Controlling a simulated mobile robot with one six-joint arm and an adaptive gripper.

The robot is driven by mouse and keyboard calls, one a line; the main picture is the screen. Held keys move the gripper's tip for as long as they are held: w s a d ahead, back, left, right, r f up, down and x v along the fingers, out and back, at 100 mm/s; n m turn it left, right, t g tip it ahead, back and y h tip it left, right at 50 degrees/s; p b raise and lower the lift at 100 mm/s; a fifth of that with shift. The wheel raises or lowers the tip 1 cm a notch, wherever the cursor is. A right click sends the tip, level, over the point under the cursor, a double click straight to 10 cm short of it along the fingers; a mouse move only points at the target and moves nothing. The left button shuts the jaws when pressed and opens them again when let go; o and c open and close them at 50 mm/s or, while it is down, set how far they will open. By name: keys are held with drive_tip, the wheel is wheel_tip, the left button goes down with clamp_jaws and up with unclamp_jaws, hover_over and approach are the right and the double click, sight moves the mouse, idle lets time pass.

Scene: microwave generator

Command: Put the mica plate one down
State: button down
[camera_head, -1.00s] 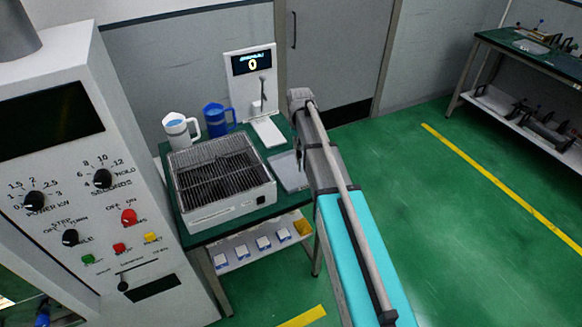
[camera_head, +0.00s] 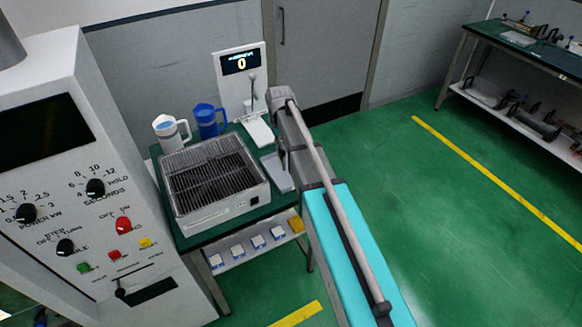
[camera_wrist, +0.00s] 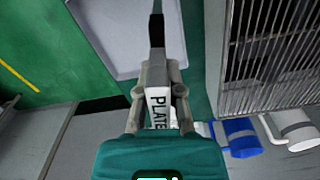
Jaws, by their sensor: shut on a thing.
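The mica plate (camera_wrist: 158,108) shows in the wrist view as a narrow piece with a white part lettered "PLATE" and a dark part reaching past the fingers. My gripper (camera_wrist: 160,73) is shut on it, with a finger on each side. Below it in the wrist view is a flat grey tray (camera_wrist: 112,40) on the green table top; I cannot tell whether the plate touches it. In the head view the tray (camera_head: 277,174) lies at the table's right edge, partly behind my arm. My arm hides most of the gripper there.
A box with a wire grill (camera_head: 212,176) stands left of the tray. A white mug (camera_head: 169,134), a blue mug (camera_head: 207,122) and a white stand with a display (camera_head: 241,82) are behind it. A white control cabinet (camera_head: 95,140) is at left. The floor at right is open.

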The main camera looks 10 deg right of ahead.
drive_tip(key=s+a+r+n+p, duration=0.2)
drive_tip(key=s+a+r, duration=0.1)
drive_tip(key=s+a, duration=0.1)
drive_tip(key=shift+a+r, duration=0.15)
drive_tip(key=shift+a, duration=0.7)
drive_tip(key=w+d+f+b, duration=0.8)
drive_tip(key=w+d+f, duration=0.1)
drive_tip(key=shift+d+b, duration=0.25)
drive_tip(key=shift+b, duration=0.05)
drive_tip(key=shift+w, duration=0.1)
drive_tip(key=shift+f, duration=0.15)
